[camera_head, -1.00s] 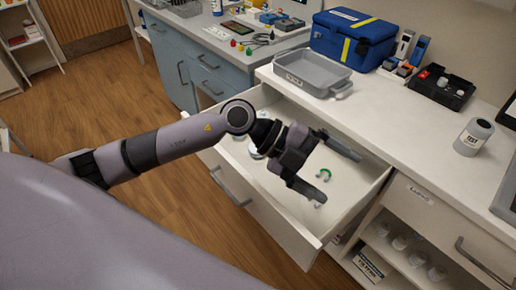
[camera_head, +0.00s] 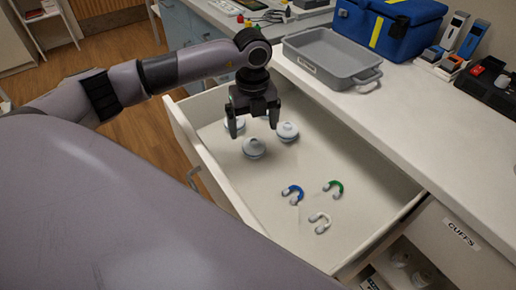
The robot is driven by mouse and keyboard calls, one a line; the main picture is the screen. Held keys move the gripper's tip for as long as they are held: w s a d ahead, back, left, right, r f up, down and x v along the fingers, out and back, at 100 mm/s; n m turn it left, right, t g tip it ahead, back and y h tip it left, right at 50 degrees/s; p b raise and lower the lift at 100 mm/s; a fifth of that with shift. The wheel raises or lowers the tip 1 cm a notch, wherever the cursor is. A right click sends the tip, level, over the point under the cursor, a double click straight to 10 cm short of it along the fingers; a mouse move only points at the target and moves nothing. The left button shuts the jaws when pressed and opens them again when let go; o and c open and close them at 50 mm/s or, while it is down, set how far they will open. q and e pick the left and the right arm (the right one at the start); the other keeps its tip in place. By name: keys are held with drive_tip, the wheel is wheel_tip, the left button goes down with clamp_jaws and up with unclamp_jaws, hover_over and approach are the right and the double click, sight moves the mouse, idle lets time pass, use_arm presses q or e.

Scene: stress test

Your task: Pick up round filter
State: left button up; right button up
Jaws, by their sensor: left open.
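Several round white filters lie in the open drawer (camera_head: 240,185). One round filter (camera_head: 254,148) sits in front, another (camera_head: 288,132) to its right, and a third (camera_head: 235,127) is partly hidden behind a finger of my left gripper. My left gripper (camera_head: 254,133) points down over the filters with its fingers apart. Nothing shows between its fingers. It appears to be above the filters, though the exact height is hard to tell. My right gripper is not in view.
A grey tray (camera_head: 331,70) and a blue bag (camera_head: 388,27) stand on the counter (camera_head: 430,120). The drawer walls surround the filters.

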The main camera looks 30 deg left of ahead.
sight(254, 141)
use_arm(q)
drive_tip(key=f, duration=0.6)
drive_tip(key=shift+w+a+f, duration=0.1)
drive_tip(key=shift+w+f, duration=0.1)
drive_tip(key=shift+w, duration=0.05)
drive_tip(key=shift+c, duration=0.3)
drive_tip(key=c, duration=1.1)
drive_tip(key=shift+o, duration=0.2)
drive_tip(key=shift+r, duration=0.15)
